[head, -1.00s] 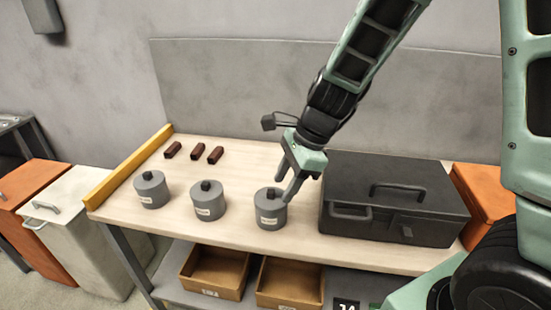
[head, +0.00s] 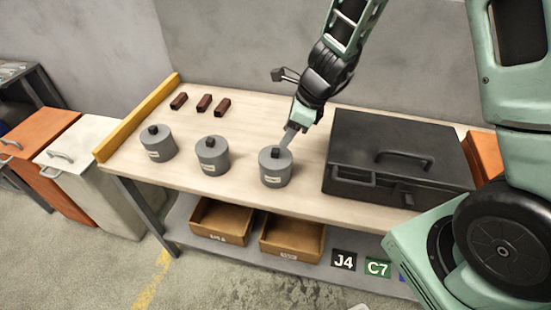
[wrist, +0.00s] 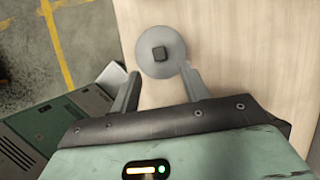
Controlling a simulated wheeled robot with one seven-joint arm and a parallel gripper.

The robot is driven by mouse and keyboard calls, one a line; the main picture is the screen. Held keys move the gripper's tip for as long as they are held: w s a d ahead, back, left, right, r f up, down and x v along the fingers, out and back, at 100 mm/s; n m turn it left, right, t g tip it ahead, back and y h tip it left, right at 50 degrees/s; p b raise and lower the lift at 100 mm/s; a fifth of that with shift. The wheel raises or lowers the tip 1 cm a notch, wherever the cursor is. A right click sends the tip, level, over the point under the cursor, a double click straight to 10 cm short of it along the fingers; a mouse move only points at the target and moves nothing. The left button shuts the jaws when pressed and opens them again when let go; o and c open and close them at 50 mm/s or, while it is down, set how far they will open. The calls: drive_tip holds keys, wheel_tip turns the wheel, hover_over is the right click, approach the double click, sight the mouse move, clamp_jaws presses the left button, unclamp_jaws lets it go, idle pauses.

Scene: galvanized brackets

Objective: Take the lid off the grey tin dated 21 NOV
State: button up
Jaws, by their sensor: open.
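Three grey lidded tins stand in a row on the bench: a left tin (head: 158,146), a middle tin (head: 212,158) and a right tin (head: 276,172). Each lid has a dark knob, and each tin has a pale front label too small to read, so I cannot tell which is dated 21 NOV. My gripper (head: 288,138) is open and empty at the back right edge of the right tin's lid. In the wrist view, one round grey lid (wrist: 150,68) with a square knob (wrist: 159,53) lies just ahead of my open fingers (wrist: 160,72). The lid sits closed.
A black toolbox (head: 375,185) stands close to the right of the right tin. Several dark red blocks (head: 204,103) lie at the back left. A yellow strip (head: 140,118) edges the bench's left side. Cardboard bins (head: 292,238) sit on the shelf below.

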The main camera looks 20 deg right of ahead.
sight(276, 150)
drive_tip(key=b+x, duration=0.1)
drive_tip(key=x, duration=0.5)
drive_tip(key=shift+a+f+b, duration=0.25)
drive_tip(key=shift+f+b, duration=0.05)
drive_tip(key=shift+f, duration=0.05)
drive_tip(key=shift+w, duration=0.1)
clamp_jaws()
